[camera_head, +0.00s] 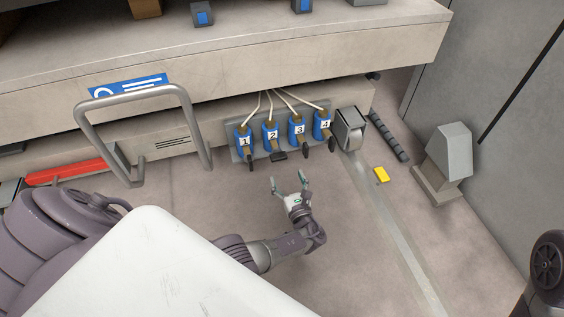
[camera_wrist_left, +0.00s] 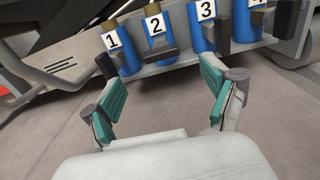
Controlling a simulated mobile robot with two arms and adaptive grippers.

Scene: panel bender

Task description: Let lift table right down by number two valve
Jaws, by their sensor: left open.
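The number two valve (camera_head: 271,135) is a blue body with a white "2" label, second from left in a row on a grey plate. Its dark handle (camera_head: 279,156) lies sideways, while the handles of valves one, three and four hang down. In the left wrist view the number two valve (camera_wrist_left: 157,35) is at the top middle, beyond the fingers. My left gripper (camera_head: 288,179) is open and empty, a little in front of and below the valves, touching none. My right gripper is out of view. I cannot tell which part is the right lift table.
Valves one (camera_head: 244,142), three (camera_head: 297,128) and four (camera_head: 322,123) flank it closely. A bent grey tube handle (camera_head: 139,92) stands left. A grey caster (camera_head: 350,128), a yellow block (camera_head: 381,174) and a grey pedestal (camera_head: 449,153) are right. Floor around the gripper is clear.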

